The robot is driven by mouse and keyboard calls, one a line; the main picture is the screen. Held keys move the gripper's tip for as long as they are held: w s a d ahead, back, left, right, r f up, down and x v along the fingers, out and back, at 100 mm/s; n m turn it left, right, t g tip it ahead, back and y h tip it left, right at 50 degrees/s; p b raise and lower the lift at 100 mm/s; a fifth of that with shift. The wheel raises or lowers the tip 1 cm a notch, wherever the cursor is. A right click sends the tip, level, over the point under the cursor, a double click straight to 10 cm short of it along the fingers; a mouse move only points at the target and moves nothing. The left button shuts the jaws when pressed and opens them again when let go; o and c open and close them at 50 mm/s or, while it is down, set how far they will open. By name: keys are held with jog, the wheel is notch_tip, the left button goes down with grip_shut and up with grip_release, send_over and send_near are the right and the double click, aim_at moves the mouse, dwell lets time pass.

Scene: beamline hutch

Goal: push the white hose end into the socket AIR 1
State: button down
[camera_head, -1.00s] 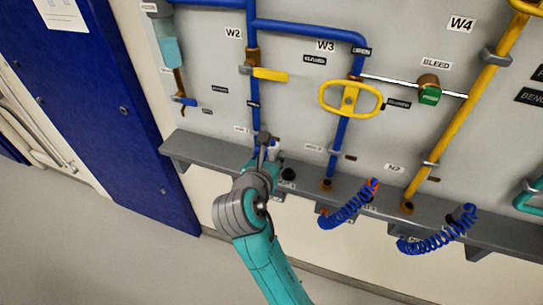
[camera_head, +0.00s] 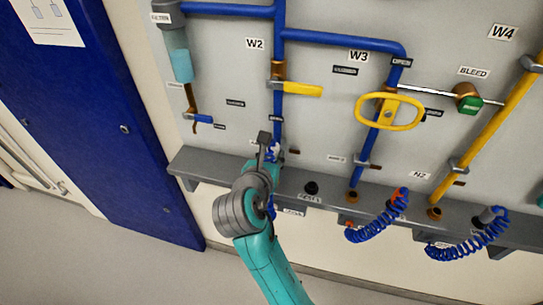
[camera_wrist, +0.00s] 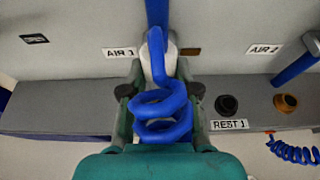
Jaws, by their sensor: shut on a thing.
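My gripper (camera_wrist: 161,90) is shut on the white hose end (camera_wrist: 147,62), which stands between its dark fingertips in the wrist view. The hose's blue coil (camera_wrist: 160,112) hangs in front and covers part of the white end. The AIR 1 label (camera_wrist: 119,52) is just left of the hose end. The socket AIR 1 itself is hidden behind the hose end and gripper, so I cannot tell whether they touch. A blue pipe (camera_wrist: 157,10) comes down right behind the hose end. In the head view my gripper (camera_head: 267,150) is at the ledge below pipe W2.
The grey ledge (camera_wrist: 55,118) runs along the wall. A black holder (camera_wrist: 227,105) above the REST 1 label (camera_wrist: 229,125) is close on the right, with the brown AIR 2 socket (camera_wrist: 285,102) beyond. Another blue coiled hose (camera_head: 378,220) hangs further right. A yellow-handled valve (camera_head: 300,88) is above.

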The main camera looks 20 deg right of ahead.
jog(key=shift+f, duration=3.4)
jog(key=shift+f, duration=0.7)
jog(key=c, duration=0.8)
grip_release()
jog(key=shift+w, duration=0.1)
jog(key=shift+o, duration=0.2)
jog(key=v, duration=1.2)
